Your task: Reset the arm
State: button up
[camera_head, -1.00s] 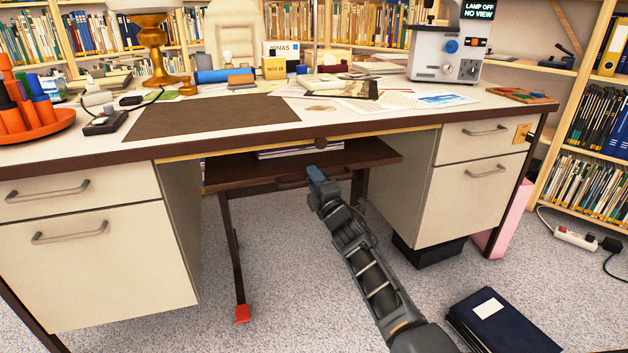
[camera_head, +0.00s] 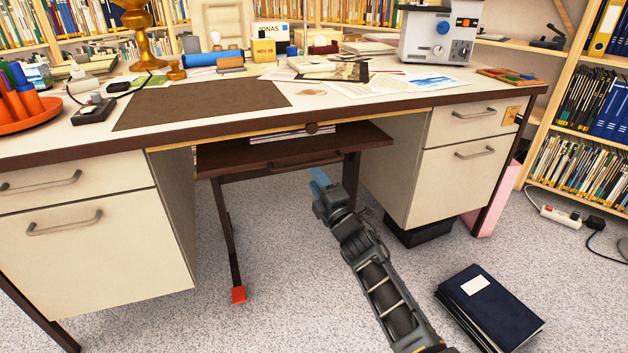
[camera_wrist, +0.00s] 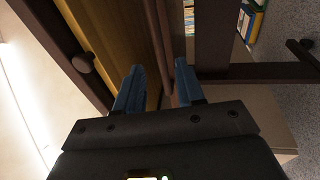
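My gripper (camera_head: 320,182) is at the end of my extended arm, just in front of and below the pull-out shelf (camera_head: 235,158) under the desk. In the wrist view its two blue fingers (camera_wrist: 160,88) are spread apart with no object clamped between them. The shelf's dark bar handle (camera_head: 307,160) lies close beyond the fingertips; in the wrist view the handle (camera_wrist: 160,40) runs toward the gap between them. I cannot tell how far it is from the fingers.
The desk (camera_head: 380,104) bears a brown mat (camera_head: 200,104), papers and a projector-like device (camera_head: 437,38). Drawer units flank the knee space. A dark blue binder (camera_head: 490,308) lies on the carpet to the right of my arm. A power strip (camera_head: 562,217) is at far right.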

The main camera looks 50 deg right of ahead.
jog(key=s+a+f+m+g+y, duration=0.15)
jog(key=s+a+f, duration=0.25)
jog(key=s+a, duration=0.45)
jog(key=s+a+f+m+t+y, duration=0.1)
jog(key=s+a+f+m, duration=0.25)
jog(key=s+a, duration=0.5)
jog(key=s+a+r+m+g+y, duration=0.1)
jog(key=s+a+r+m, duration=0.15)
jog(key=s, duration=0.45)
jog(key=s+a+r+m+g+y, duration=0.1)
jog(key=s+a, duration=0.3)
jog(key=s, duration=0.4)
jog(key=s+a+r+m+y, duration=0.2)
jog(key=s+a, duration=0.1)
jog(key=s, duration=0.4)
jog(key=s+a+r+m+g, duration=0.2)
jog(key=s+r+m, duration=0.2)
jog(key=s+r, duration=0.4)
notch_tip(320, 180, up, 28)
jog(key=p, duration=2.8)
jog(key=shift+w+a+y+p, duration=0.15)
jog(key=shift+w+y+p, duration=0.15)
jog(key=shift+w+y, duration=0.05)
jog(key=shift+f+n+t, duration=0.1)
jog(key=shift+n+t, duration=0.15)
jog(key=shift+c, duration=0.5)
